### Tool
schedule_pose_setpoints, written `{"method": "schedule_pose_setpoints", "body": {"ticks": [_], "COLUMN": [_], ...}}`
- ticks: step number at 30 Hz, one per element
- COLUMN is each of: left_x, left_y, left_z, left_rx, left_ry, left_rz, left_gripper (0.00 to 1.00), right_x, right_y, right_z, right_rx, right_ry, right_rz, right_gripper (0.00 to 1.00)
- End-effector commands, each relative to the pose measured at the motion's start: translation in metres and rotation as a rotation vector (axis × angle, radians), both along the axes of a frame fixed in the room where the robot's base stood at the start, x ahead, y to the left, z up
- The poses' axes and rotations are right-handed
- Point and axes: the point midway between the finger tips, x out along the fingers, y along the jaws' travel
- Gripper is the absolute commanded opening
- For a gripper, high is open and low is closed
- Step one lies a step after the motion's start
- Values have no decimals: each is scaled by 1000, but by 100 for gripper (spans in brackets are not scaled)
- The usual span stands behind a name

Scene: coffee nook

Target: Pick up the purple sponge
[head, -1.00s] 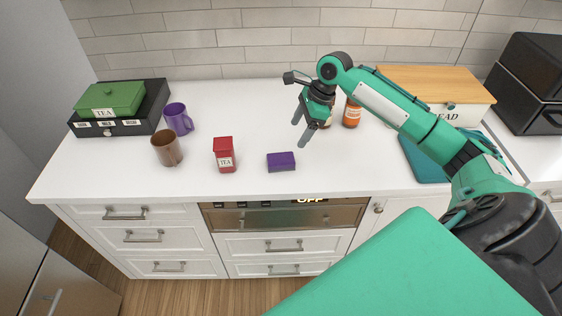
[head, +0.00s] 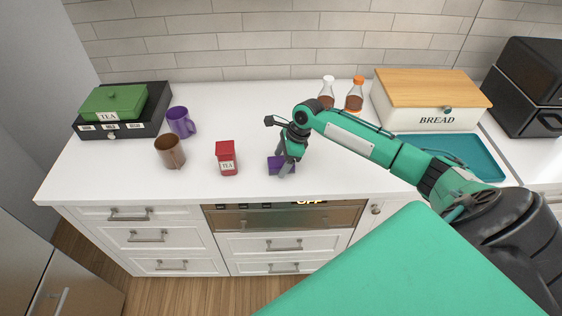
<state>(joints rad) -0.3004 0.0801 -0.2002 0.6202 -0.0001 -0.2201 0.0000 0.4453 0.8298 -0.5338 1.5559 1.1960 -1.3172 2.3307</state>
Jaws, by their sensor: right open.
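The purple sponge (head: 274,167) lies on the white counter near its front edge, right of the red tea tin. My right gripper (head: 283,170) is open and down at the sponge. Its fingers cover part of the sponge in the head view. I cannot tell whether the fingers touch it or straddle it. My left gripper is not in view.
The red tea tin (head: 226,158), a brown mug (head: 170,152) and a purple mug (head: 180,122) stand to the left. Two bottles, one with an orange cap (head: 355,95), a bread box (head: 435,118) and a teal tray (head: 480,158) are to the right.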

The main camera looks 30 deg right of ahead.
Motion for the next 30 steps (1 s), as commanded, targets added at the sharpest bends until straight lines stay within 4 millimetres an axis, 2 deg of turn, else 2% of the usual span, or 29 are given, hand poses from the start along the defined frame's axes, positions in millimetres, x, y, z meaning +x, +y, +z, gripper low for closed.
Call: {"method": "schedule_pose_setpoints", "body": {"ticks": [3, 9, 11, 16, 17, 26, 30], "left_x": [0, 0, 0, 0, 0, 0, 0], "left_y": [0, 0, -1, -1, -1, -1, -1], "left_z": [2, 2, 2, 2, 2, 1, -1], "left_rx": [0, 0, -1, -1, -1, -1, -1], "left_ry": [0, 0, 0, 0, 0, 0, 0], "left_rz": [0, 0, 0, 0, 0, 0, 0], "left_gripper": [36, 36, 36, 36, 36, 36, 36], "right_x": [1, 1, 1, 1, 1, 1, 2], "right_y": [2, 2, 2, 2, 2, 2, 2], "right_z": [-7, -8, -8, -8, -8, -6, 2], "right_rx": [0, -1, -1, -1, -1, -1, 0], "right_ry": [-1, -1, -1, -1, -1, -1, -3], "right_rz": [0, 1, 1, 1, 1, 1, 1], "right_gripper": [75, 75, 65, 31, 28, 27, 27]}}
